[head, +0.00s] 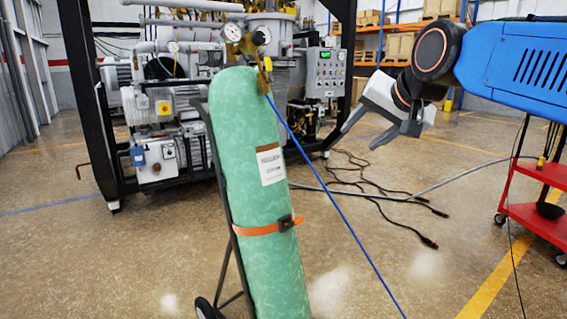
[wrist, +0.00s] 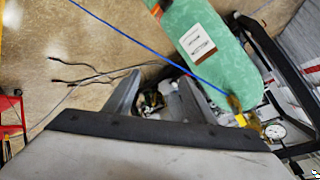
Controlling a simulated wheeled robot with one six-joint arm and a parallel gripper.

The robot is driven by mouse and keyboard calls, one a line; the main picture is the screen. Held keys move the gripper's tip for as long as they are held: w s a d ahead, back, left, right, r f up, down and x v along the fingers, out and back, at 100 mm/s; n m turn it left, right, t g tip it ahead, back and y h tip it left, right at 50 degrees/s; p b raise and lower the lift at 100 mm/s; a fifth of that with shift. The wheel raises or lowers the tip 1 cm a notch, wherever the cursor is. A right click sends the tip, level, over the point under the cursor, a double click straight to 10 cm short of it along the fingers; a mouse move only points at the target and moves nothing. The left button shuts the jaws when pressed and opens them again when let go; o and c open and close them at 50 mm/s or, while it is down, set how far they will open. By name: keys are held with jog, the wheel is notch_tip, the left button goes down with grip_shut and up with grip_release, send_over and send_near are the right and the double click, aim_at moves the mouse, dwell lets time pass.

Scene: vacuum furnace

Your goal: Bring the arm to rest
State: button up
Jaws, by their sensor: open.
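My gripper (head: 371,133) is at the right of the head view, at the end of my blue arm, with its fingers pointing down and to the left. It is open, and I see nothing between its fingers. In the wrist view my gripper (wrist: 158,88) shows two dark fingers spread apart, with floor and machine parts behind them. The gripper is in the air and appears apart from the green gas cylinder (head: 255,190), which stands to its left in the head view. The cylinder also shows at the upper right of the wrist view (wrist: 226,65).
The cylinder is strapped to a dark hand cart (head: 222,190) with gauges on top. A blue hose (head: 330,200) runs down from it. Vacuum furnace equipment (head: 165,125) stands behind. Black cables (head: 385,200) lie on the floor. A red cart (head: 540,215) is at right.

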jog(key=s+d+f+n+g+h, duration=0.1)
jog(key=s+d+f, duration=0.2)
jog(key=s+f, duration=0.5)
jog(key=s+d+f+n+g+h, duration=0.1)
jog(key=s+d+f, duration=0.3)
jog(key=s+f, duration=0.4)
jog(key=s+d+f+n+g+h, duration=0.1)
jog(key=s+f, duration=0.6)
jog(key=f, duration=0.9)
jog(key=d+n+g, duration=0.1)
jog(key=d+g, duration=0.1)
jog(key=d, duration=0.1)
jog(key=shift+s+f, duration=0.35)
jog(key=shift+s, duration=0.05)
jog(key=shift+d, duration=0.1)
jog(key=n+t+y, duration=0.7)
jog(key=t+y, duration=0.2)
jog(key=y, duration=0.2)
send_near(261, 38)
jog(key=x, duration=0.8)
jog(key=shift+w, duration=0.15)
